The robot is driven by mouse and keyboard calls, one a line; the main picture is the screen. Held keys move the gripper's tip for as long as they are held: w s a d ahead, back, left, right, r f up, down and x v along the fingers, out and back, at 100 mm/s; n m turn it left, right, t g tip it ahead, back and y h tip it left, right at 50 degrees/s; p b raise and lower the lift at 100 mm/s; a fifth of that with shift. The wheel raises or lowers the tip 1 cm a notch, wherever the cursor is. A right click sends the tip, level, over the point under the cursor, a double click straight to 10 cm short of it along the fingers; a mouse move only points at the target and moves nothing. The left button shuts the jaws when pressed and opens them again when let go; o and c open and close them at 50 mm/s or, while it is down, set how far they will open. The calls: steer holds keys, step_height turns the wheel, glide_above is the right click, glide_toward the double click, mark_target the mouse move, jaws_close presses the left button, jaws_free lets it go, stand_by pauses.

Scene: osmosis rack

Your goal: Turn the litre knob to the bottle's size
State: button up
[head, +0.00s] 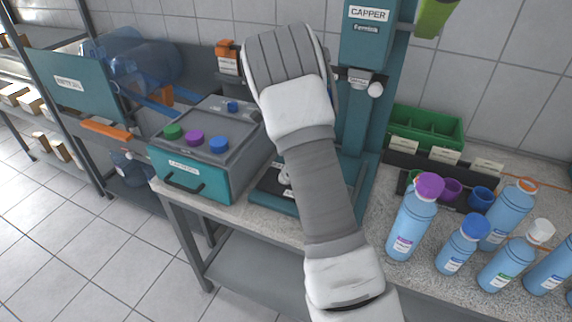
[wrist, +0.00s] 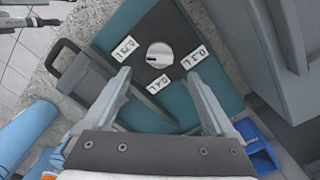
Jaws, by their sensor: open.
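The litre knob (wrist: 159,55) is a round pale dial with a dark slot, set in a black plate (wrist: 172,22) on the teal capper base. Around it are white labels that read 0.75 L (wrist: 126,50), 0.4 L (wrist: 159,84) and, less clearly, 0.3 L (wrist: 194,58). The slot points roughly left, towards the 0.75 L label. My gripper (wrist: 157,76) is open, its fingers apart on the near side of the knob, holding nothing. In the head view my arm covers much of the capper (head: 362,45); the knob (head: 284,175) shows only partly beside it.
Several blue bottles, one with a purple cap (head: 412,220) and one with a blue cap (head: 462,243), stand on the bench at the right. A green bin (head: 428,127) is behind them. A teal-grey box (head: 196,172) with coloured caps on top stands left of the capper.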

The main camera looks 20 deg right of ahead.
step_height(320, 180, up, 10)
stand_by(0.3)
stand_by(0.3)
steer(key=s+a+r+n+t, duration=0.1)
steer(key=s+a+r+n, duration=0.1)
steer(key=s+r+n, duration=0.3)
steer(key=s+a+r+n+t+y, duration=0.1)
steer(key=s+a+r, duration=0.2)
steer(key=s, duration=0.3)
steer(key=s+a+r+n+t, duration=0.1)
steer(key=s+a+r+n, duration=0.15)
steer(key=s+r, duration=0.3)
steer(key=s+a+f+n+t, duration=0.1)
steer(key=s+a+n, duration=0.1)
steer(key=s+n, duration=0.3)
steer(key=s+a+f+n+t+h, duration=0.1)
steer(key=s+n, duration=0.3)
steer(key=s, duration=0.7)
steer(key=shift+s+a+f+n+t, duration=0.3)
steer(key=shift+s+a+f+n, duration=0.1)
steer(key=shift+a+f, duration=0.25)
